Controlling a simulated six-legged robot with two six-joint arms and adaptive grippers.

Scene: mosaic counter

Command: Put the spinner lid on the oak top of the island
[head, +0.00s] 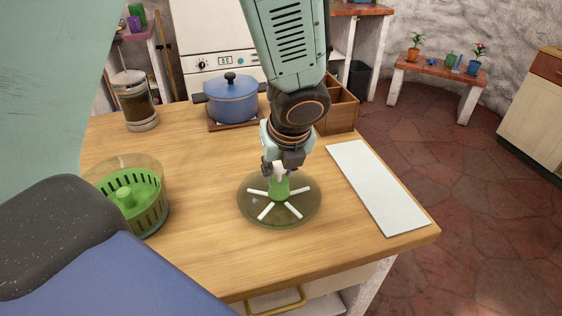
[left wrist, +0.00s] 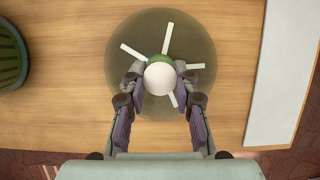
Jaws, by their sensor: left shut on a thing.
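The spinner lid (head: 255,213) is a round, see-through olive disc with white spokes and a green knob in its middle. It is at or just above the oak top (head: 190,248) of the island; I cannot tell whether it touches. My left gripper (head: 279,174) comes down from above and is shut on the lid's knob. In the left wrist view the fingers (left wrist: 160,82) stand on both sides of the knob's pale round top, and the lid (left wrist: 135,38) spreads out beneath them. My right gripper is not in view.
The green spinner basket in its clear bowl (head: 158,210) stands at the left. A blue pot (head: 231,101), a jar (head: 136,104) and a wooden box (head: 341,108) are at the back. A white board (head: 376,187) lies right of the lid. Wood in front is clear.

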